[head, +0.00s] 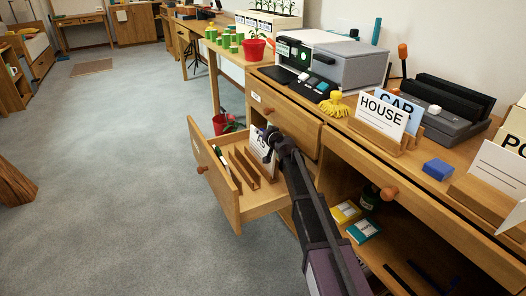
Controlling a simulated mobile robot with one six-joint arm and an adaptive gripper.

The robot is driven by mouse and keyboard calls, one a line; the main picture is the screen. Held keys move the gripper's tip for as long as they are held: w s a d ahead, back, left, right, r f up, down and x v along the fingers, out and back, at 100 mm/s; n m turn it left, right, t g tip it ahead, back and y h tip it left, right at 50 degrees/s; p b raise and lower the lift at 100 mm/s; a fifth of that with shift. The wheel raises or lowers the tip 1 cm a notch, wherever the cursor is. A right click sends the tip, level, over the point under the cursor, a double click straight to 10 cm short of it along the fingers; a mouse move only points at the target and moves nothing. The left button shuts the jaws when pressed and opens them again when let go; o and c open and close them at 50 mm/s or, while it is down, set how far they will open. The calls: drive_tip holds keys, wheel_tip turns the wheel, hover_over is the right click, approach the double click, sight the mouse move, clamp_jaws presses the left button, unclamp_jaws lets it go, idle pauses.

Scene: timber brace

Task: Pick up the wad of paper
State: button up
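I cannot make out a wad of paper in the head view. My gripper (272,136) is over the right part of an open wooden drawer (214,186), beside a white card with dark letters (258,146). The gripper is small and dark here, and its fingers are partly hidden, so I cannot tell whether it is open or shut, or whether it touches the card.
The drawer holds wooden slats (243,168). Above are a HOUSE card (381,114), a yellow tasselled thing (336,105), a blue block (437,169) and grey machines (345,66). A red pot (254,48) stands farther back. The carpet (110,170) at left is clear.

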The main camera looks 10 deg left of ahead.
clamp_jaws()
drive_tip(key=shift+r, duration=0.1)
drive_tip(key=shift+s+d+r+p, duration=0.25)
drive_tip(key=shift+s+r+p, duration=0.3)
drive_tip(key=shift+p, duration=0.1)
drive_tip(key=s+d+r+p, duration=0.6)
drive_tip(key=s, duration=0.5)
drive_tip(key=shift+d+r+p, duration=0.35)
drive_tip(key=shift+r, duration=0.05)
